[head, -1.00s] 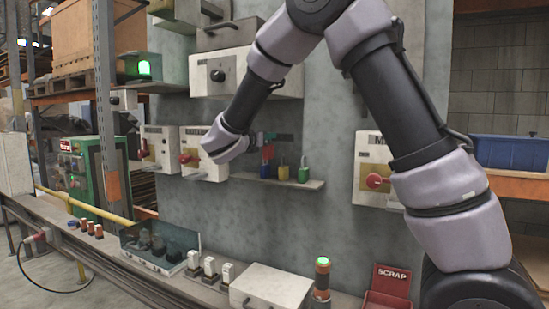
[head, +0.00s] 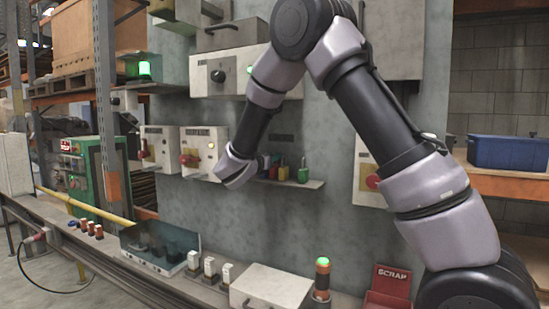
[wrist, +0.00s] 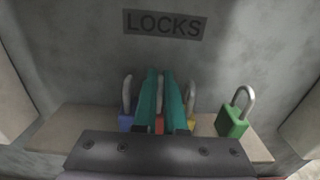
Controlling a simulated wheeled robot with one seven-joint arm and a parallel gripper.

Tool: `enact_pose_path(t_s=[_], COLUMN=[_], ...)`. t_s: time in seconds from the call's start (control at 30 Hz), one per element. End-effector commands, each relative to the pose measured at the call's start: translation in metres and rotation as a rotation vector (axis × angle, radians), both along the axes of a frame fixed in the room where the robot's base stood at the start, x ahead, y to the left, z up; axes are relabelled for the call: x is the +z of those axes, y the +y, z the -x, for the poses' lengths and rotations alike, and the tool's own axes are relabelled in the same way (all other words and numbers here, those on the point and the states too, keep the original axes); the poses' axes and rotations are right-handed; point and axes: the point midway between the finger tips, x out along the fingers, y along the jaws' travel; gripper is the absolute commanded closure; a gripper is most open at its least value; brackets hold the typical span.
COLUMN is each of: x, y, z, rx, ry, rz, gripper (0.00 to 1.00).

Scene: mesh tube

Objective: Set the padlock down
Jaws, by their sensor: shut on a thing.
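My gripper (wrist: 160,74), with teal fingers, is shut on a red padlock (wrist: 159,123) over the shelf under the LOCKS label. Only a narrow strip of the red body shows between the fingers, and I cannot tell whether its underside touches the shelf. A blue padlock (wrist: 126,121) stands close on the left of the fingers, and a yellow padlock (wrist: 183,122) close on the right, each partly hidden by a finger. In the head view my wrist covers most of the gripper, and the red padlock (head: 274,172) is at the height of the others.
A green padlock (wrist: 232,122) stands apart at the right of the shelf (wrist: 78,121), with its shackle tilted. The LOCKS label (wrist: 163,24) is on the grey wall behind. Boxes with red switches (head: 190,158) are left of my wrist. A red SCRAP bin (head: 389,285) stands below.

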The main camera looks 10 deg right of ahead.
Motion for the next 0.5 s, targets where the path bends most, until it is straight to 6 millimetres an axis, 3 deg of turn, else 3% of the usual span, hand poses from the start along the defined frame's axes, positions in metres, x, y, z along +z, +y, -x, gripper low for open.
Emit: enact_pose_path(t_s=[0.17, 0.2, 0.23, 0.5], x=[-0.0035, -0.0038, -0.0036, -0.0032], y=[-0.0001, -0.0001, -0.0001, -0.0001], z=[-0.0001, -0.0001, 0.0000, 0.0000], rx=[0.000, 0.000, 0.000, 0.000], ry=[0.001, 0.000, 0.000, 0.000], rz=[0.001, 0.000, 0.000, 0.000], gripper=[1.00, 0.84, 0.79, 0.79])
